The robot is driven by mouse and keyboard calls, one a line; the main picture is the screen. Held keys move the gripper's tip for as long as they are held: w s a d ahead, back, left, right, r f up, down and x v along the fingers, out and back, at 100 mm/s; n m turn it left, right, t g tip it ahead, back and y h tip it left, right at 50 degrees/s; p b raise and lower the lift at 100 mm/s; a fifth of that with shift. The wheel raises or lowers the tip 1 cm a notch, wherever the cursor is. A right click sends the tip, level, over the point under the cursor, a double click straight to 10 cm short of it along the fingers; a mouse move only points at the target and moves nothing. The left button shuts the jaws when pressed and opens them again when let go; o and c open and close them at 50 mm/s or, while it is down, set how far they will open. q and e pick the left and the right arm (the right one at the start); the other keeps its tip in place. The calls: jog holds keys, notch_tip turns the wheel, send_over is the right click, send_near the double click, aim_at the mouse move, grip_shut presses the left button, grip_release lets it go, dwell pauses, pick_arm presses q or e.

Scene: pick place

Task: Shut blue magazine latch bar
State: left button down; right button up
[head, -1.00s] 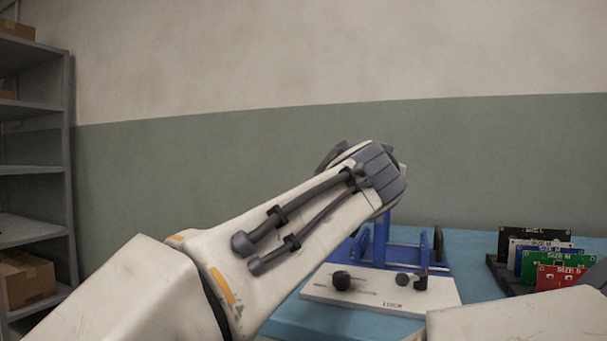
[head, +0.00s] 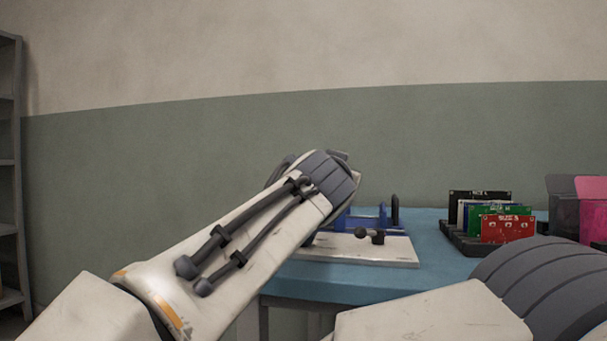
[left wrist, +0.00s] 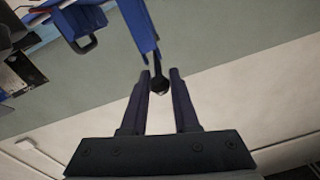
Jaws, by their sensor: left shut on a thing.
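The blue magazine (head: 383,216) stands on a white base plate (head: 375,252) with dark knobs, partly hidden behind my left arm in the head view. In the left wrist view, the blue latch bar (left wrist: 140,28) reaches down from the top edge and ends in a dark knob (left wrist: 158,84). My left gripper (left wrist: 160,76) has its fingertips on either side of this knob and is shut on it. In the head view my left gripper is hidden behind its own arm. My right arm shows at the lower right, but its gripper is out of view.
The base plate rests on a blue table (head: 430,262). To its right, several circuit boards (head: 508,229) in different colours stand in a dark rack (head: 462,238). A pink bin (head: 592,220) is at the right edge. A grey shelf (head: 12,160) stands at far left.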

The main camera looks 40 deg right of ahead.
pick_arm(q)
jog(key=shift+d+f, duration=0.1)
jog(key=shift+f, duration=0.2)
jog(key=c, duration=0.7)
grip_release()
jog(key=shift+o, duration=0.2)
jog(key=shift+r, duration=0.15)
jog(key=b+v, duration=0.5)
jog(key=v, duration=0.5)
jog(key=shift+a, duration=0.2)
jog(key=shift+s, duration=0.15)
